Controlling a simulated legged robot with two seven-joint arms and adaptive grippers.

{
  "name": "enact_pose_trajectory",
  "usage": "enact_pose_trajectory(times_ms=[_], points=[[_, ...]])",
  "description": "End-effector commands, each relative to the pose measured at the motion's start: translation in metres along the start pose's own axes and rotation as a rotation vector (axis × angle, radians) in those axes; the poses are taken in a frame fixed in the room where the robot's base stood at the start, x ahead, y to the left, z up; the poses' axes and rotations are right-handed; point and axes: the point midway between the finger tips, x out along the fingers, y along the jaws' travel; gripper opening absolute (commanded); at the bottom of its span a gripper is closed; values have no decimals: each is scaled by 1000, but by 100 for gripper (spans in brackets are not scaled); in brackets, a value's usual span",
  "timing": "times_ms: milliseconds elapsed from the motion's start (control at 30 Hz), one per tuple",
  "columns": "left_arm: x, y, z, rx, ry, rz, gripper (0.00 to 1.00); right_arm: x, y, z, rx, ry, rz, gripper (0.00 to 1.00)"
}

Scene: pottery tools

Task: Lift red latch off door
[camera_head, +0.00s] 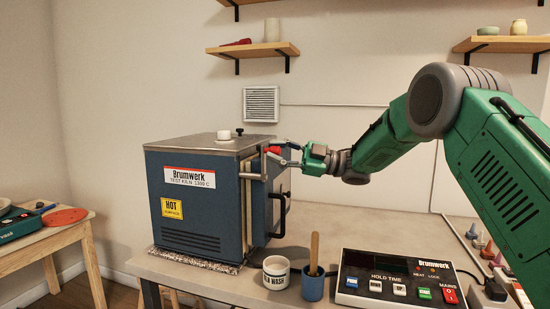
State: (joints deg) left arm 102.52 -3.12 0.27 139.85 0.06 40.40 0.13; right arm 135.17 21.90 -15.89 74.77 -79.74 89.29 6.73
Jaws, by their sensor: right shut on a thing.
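The blue kiln (203,210) stands on the table left of centre, with its door (272,211) on its right side and a dark handle (281,217) on it. A red latch (273,150) shows small at the upper edge of the door. My right gripper (284,152) reaches in from the right and is shut on the red latch at the kiln's top right corner. The fingers hide part of the latch, and I cannot tell whether it is clear of the door. My left gripper is not in view.
A white cup (276,272), a blue cup (312,286) with a wooden stick and a control box (395,281) stand in front of the kiln. Wall shelves (253,50) hang above. Free tabletop lies behind the control box.

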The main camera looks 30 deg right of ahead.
Motion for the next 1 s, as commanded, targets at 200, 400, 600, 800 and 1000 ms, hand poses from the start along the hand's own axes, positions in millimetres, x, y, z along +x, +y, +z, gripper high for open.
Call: enact_pose_trajectory(times_ms=[200,400,600,800,1000], points=[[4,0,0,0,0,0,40,-1,-6,0,-42,-5,-21,0],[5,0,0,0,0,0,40,-1,-7,0,-52,-6,-27,0],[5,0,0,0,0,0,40,-1,-7,0,-52,-7,-28,0],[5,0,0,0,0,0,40,-1,-7,0,-52,-7,-28,41],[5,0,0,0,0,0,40,1,-6,0,-53,-5,-25,41]])
